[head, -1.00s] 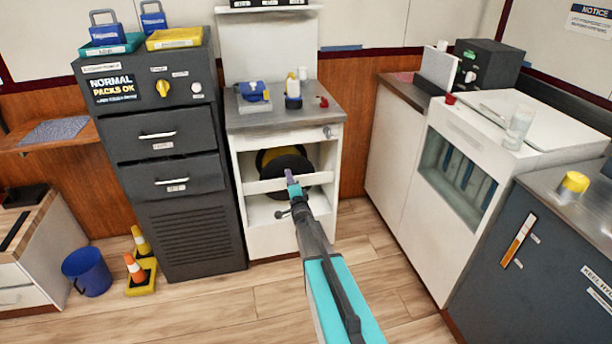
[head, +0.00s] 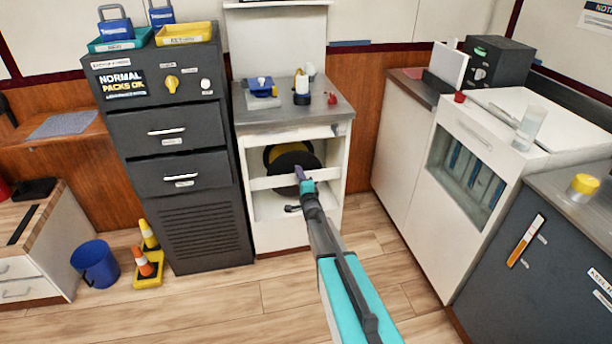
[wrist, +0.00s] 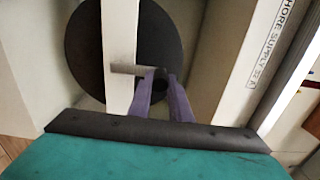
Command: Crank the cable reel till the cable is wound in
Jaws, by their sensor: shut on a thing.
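The cable reel (head: 283,160) sits inside the open-fronted white cabinet, a dark round disc with yellow behind its upper edge. A white crossbar (head: 262,183) runs across the opening in front of it. In the wrist view the dark disc (wrist: 83,50) fills the upper left, partly hidden by the bar. My gripper (head: 301,178) reaches the reel's lower right part. In the wrist view its purple fingers (wrist: 160,80) are shut on the grey crank handle (wrist: 124,69), a short rod crossing the bar. The fingers hide the handle's right end. I cannot see any loose cable.
The grey counter (head: 290,113) above the reel carries a blue device and bottles. A dark drawer cabinet (head: 215,228) stands close on the left, with cones (head: 146,262) and a blue bucket (head: 95,264) on the floor. White units (head: 408,190) stand right. The floor in front is clear.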

